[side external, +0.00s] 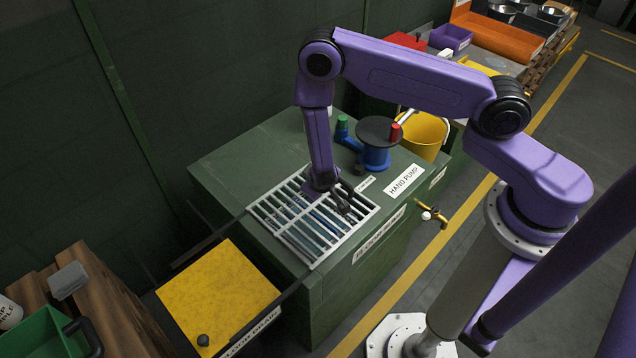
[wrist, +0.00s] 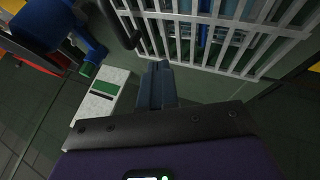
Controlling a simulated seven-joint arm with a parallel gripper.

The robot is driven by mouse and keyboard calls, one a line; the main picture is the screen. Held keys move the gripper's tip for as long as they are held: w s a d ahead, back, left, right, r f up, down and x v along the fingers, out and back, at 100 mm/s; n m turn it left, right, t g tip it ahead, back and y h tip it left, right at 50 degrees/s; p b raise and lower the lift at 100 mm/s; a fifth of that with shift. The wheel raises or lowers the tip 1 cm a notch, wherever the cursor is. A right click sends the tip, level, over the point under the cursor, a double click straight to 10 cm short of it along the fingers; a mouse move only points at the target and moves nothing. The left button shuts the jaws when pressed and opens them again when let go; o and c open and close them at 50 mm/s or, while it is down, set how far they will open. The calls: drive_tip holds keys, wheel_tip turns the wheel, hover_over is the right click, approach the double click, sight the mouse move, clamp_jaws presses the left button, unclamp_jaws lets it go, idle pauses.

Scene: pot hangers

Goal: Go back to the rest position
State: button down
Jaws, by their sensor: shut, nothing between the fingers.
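My gripper (side external: 345,199) is at the end of the purple arm, low over the white slatted grate (side external: 301,249) on top of the green cabinet. I cannot tell whether the fingers touch the bars. In the wrist view the grey fingers (wrist: 158,78) are together with nothing between them. The grate (wrist: 222,45) fills the upper right of that view.
On the cabinet (side external: 246,161), a blue hand pump (side external: 376,156) with a dark round top stands behind my gripper, near a yellow bucket (side external: 425,135). A brass tap (side external: 434,215) sticks out in front. A yellow panel (side external: 217,290) lies at the left.

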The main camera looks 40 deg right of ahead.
drive_tip(key=s+r+n, duration=0.2)
drive_tip(key=s+r, duration=0.1)
drive_tip(key=r, duration=0.7)
drive_tip(key=s+r+n, duration=0.1)
drive_tip(key=s+r, duration=0.1)
drive_tip(key=r, duration=0.9)
drive_tip(key=s+r+n+g+y, duration=0.2)
drive_tip(key=s+r+n, duration=0.2)
drive_tip(key=s, duration=0.8)
drive_tip(key=s+r+n+g+y, duration=0.3)
drive_tip(key=s+r, duration=0.4)
drive_tip(key=s, duration=0.5)
drive_tip(key=shift+d+r+n, duration=0.15)
drive_tip(key=shift+d+n, duration=0.3)
drive_tip(key=shift+n, duration=0.35)
